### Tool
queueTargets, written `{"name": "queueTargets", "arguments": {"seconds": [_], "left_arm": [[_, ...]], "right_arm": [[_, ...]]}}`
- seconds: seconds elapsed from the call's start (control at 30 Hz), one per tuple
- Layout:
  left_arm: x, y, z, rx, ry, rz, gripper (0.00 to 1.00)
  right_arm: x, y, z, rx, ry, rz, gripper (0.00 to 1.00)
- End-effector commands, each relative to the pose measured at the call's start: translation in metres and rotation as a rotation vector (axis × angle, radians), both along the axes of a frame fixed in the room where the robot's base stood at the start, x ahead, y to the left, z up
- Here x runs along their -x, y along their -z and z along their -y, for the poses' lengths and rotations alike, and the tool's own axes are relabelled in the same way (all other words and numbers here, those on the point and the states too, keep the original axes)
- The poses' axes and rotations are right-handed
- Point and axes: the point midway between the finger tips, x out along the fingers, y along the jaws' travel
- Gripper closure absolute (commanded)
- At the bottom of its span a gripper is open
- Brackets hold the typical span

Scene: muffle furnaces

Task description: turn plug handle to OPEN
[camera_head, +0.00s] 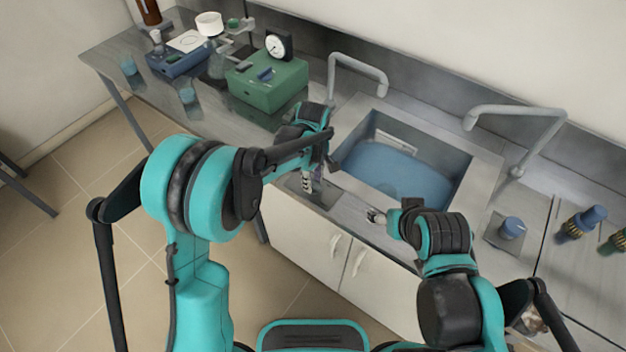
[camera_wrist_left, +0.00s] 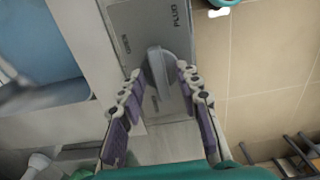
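The plug handle (camera_wrist_left: 158,68) is a grey rounded lever on a metal plate (camera_wrist_left: 150,18) in the left wrist view. The plate bears the word PLUG and a second, smaller word that looks like OPEN. My left gripper (camera_wrist_left: 159,72) is open, with one finger on each side of the handle; I cannot tell whether either touches it. In the head view, my left gripper (camera_head: 308,184) is low over the plate (camera_head: 322,197) at the counter's front edge and hides the handle. My right gripper (camera_head: 377,215) is by the sink's front rim; its fingers are too small to read.
The sink (camera_head: 400,172) holds blue water, with two grey faucets (camera_head: 352,62) (camera_head: 515,111) behind it. A green device with a dial (camera_head: 268,82) stands left of the sink.

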Motion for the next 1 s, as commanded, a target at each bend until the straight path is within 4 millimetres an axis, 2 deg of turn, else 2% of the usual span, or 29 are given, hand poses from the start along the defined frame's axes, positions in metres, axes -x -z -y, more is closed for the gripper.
{"name": "queueTargets", "arguments": {"seconds": [0.13, 0.27, 0.67, 1.0], "left_arm": [[0.0, -0.0005, 0.0, 0.0, 0.0, 0.0, 0.66], [0.0, -0.0005, 0.0, 0.0, 0.0, 0.0, 1.0], [-0.0001, -0.0005, 0.0001, 0.0, 0.027, 0.0, 1.0], [-0.0001, -0.0004, 0.0001, 0.001, 0.226, -0.001, 1.0]], "right_arm": [[-0.0001, -0.0004, 0.0, 0.0, 0.0, 0.0, 0.3], [-0.0001, -0.0004, 0.0, 0.0, 0.0, 0.0, 0.3], [0.0, -0.0004, 0.0, 0.0, 0.0, 0.0, 0.3], [0.0, -0.0004, 0.0, 0.0, 0.0, 0.0, 0.3]]}}
